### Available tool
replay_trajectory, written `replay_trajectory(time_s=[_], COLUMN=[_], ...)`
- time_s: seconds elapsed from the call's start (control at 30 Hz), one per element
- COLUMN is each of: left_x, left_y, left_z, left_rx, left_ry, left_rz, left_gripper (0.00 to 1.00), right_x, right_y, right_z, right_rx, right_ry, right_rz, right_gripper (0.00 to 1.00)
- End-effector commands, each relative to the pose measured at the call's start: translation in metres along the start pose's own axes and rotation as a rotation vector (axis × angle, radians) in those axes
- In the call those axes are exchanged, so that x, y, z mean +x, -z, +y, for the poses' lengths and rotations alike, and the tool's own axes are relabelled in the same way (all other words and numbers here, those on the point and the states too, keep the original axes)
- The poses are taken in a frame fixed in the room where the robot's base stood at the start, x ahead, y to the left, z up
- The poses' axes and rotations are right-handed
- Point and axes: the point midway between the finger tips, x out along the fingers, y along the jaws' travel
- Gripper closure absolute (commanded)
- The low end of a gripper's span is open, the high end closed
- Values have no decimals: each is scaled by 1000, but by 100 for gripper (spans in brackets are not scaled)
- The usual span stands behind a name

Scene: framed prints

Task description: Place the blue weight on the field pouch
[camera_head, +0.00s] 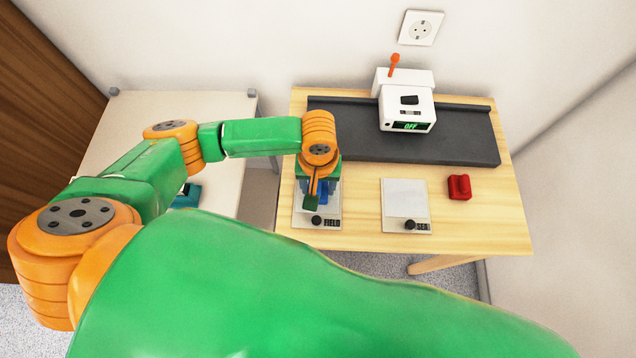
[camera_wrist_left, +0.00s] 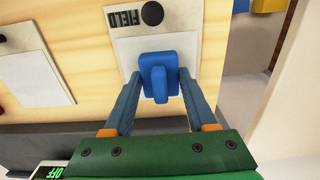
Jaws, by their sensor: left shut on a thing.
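The blue weight (camera_wrist_left: 159,78) is a blue block with a raised grip, held between the fingertips of my left gripper (camera_wrist_left: 160,90). In the wrist view it is over the white field pouch (camera_wrist_left: 128,48), which has a FIELD label and a black knob. In the head view my left gripper (camera_head: 313,190) points down over the field pouch (camera_head: 303,216) and mostly hides the weight. I cannot tell whether the weight touches the pouch or hangs just above it. My right gripper is not in view.
A second white pouch (camera_head: 404,196) and a red weight (camera_head: 459,187) lie to the right on the wooden table (camera_head: 370,240). A black conveyor-like strip (camera_head: 455,145) with a white device (camera_head: 407,110) reading OFF stands behind. A pale table (camera_head: 235,110) is at the left.

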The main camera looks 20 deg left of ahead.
Motion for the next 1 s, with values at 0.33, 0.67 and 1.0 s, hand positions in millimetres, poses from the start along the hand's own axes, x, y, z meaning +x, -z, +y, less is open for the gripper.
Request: replay_trajectory(time_s=[0.33,0.67,1.0], left_x=[0,-59,-122], left_y=[0,1,0], left_z=[0,1,1], left_rx=[0,3,0], left_ry=[0,-5,-1], left_rz=[0,5,0], left_gripper=[13,13,13], right_x=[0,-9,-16], right_y=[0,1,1], right_z=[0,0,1], right_rx=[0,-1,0], right_ry=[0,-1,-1], right_rz=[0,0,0], right_gripper=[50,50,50])
